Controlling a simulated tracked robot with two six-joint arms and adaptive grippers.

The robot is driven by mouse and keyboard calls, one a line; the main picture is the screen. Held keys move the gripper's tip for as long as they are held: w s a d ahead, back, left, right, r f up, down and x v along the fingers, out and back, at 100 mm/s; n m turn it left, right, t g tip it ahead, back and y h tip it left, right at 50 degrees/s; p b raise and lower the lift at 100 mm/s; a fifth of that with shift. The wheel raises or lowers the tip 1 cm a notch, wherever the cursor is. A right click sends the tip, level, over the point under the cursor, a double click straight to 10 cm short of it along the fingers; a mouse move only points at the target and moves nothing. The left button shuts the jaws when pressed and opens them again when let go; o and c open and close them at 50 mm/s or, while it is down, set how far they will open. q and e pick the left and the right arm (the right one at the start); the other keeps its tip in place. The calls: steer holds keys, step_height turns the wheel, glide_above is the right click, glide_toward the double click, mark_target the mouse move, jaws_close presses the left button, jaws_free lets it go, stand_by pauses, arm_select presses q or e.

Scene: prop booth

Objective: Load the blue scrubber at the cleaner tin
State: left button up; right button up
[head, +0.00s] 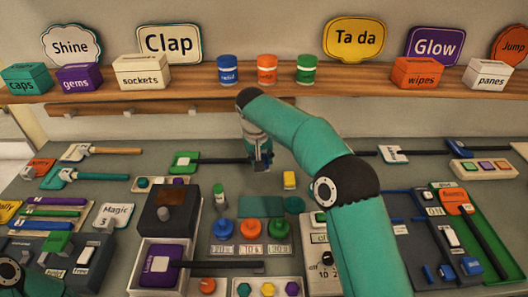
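A blue round-based piece with an upright knob (223,229) stands mid-table, left of an orange and a green one; I cannot tell if it is the scrubber. A blue tin (228,70), an orange tin (267,69) and a green tin (307,69) stand on the shelf; their labels are too small to read, so I cannot tell which is the cleaner tin. My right gripper (262,162) points down over the back of the table, beside the end of a green-headed tool's dark handle (222,161). Its fingers are too small to judge. My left gripper is not visible.
The wooden shelf (190,79) holds labelled boxes and signs. My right arm hides part of the right-centre.

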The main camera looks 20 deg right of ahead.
steer(key=shift+y, duration=0.3)
steer(key=s+d, duration=0.1)
steer(key=d, duration=0.1)
steer(key=s+d, duration=0.2)
steer(key=d, duration=0.1)
steer(key=s+d, duration=0.2)
steer(key=d, duration=0.1)
steer(key=shift+s+d, duration=0.2)
steer(key=shift+c, duration=0.5)
steer(key=shift+m, duration=0.7)
steer(key=s+d, duration=0.1)
steer(key=d, duration=0.1)
steer(key=s+d+r, duration=0.1)
steer(key=d, duration=0.1)
steer(key=s+d, duration=0.1)
steer(key=d, duration=0.1)
steer(key=shift+r+p, duration=0.3)
steer(key=shift+r, duration=0.1)
steer(key=shift+s+d+f+b, duration=0.1)
steer(key=shift+d+f+b, duration=0.05)
steer(key=shift+f+b, duration=1.2)
steer(key=shift+d+f+b, duration=0.15)
steer(key=shift+f+b, duration=0.8)
steer(key=shift+f, duration=0.75)
steer(key=shift+f, duration=0.25)
steer(key=shift+r, duration=0.15)
step_height(320, 180, up, 7)
steer(key=p, duration=0.5)
